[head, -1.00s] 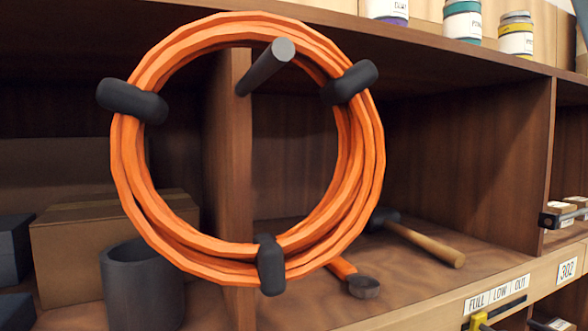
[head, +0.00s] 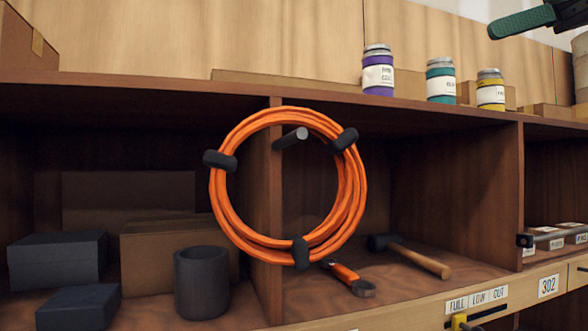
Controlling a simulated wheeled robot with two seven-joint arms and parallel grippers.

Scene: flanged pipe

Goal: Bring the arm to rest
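An orange coil (head: 227,205) with several black ties hangs on a dark grey peg (head: 290,138), which sticks out from the shelf's upright divider. The coil hangs free in front of the shelf, with nothing holding it but the peg.
The wooden shelf (head: 170,95) holds a dark cup (head: 202,283), cardboard box (head: 145,262), dark boxes (head: 57,259), orange-handled tool (head: 345,272) and hammer (head: 422,260). Jars (head: 378,72) stand on top. A dark green textured thing (head: 521,23) juts in at upper right.

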